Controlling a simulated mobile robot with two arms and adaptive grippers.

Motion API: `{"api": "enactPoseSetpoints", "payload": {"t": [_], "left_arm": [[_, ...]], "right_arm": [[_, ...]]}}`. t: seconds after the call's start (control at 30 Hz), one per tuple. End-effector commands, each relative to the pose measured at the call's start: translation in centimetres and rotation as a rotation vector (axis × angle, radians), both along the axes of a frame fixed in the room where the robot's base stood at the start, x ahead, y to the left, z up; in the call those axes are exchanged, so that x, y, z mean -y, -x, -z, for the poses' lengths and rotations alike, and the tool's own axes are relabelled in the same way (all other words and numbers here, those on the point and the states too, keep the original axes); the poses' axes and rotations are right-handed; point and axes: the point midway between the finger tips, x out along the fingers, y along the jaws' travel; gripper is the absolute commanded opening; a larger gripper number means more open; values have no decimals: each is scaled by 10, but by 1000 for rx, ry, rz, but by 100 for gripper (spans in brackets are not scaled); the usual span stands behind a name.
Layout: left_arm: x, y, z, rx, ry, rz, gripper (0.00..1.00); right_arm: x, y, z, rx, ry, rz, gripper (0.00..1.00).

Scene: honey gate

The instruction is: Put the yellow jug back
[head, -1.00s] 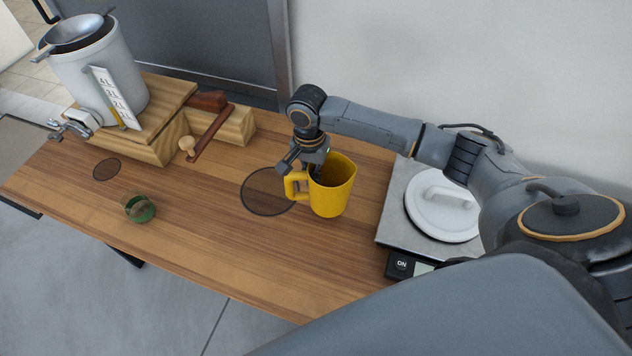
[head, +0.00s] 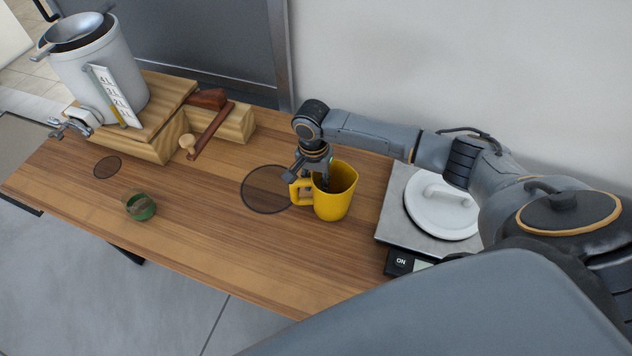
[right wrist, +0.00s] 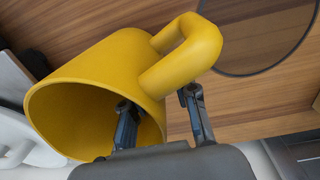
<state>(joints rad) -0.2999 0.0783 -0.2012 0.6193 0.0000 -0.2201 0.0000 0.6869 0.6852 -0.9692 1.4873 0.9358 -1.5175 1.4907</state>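The yellow jug (head: 335,203) is upright at the middle right of the wooden table, its handle toward the left. It is just right of a dark round mark (head: 262,192) on the table. I cannot tell whether its base touches the table. My right gripper (head: 322,180) comes down at the handle side of the rim. My left gripper is not in view.
A scale (head: 388,222) with a white lid (head: 440,220) is right of the jug. A white bucket (head: 110,70) with a metal gate stands on a wooden block (head: 160,146). The table's front middle is clear.

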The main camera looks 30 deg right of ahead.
Motion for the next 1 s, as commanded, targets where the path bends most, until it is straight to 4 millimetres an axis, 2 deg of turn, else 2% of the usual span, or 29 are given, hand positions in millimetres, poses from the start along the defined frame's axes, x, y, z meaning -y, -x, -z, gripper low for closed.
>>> {"api": "enactPoseSetpoints", "payload": {"t": [0.17,0.27,0.37,0.7,0.83,1.0], "left_arm": [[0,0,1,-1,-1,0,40],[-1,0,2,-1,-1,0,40],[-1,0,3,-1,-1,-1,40],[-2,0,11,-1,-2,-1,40],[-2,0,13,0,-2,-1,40],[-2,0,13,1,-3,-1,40]], "right_arm": [[0,0,-2,1,0,0,28],[0,-1,-9,4,0,-1,28],[-1,-2,-25,4,-2,0,28],[-2,-4,-95,4,0,0,28],[-3,-5,-113,3,-1,0,28],[-3,-5,-122,0,-1,0,28]]}}
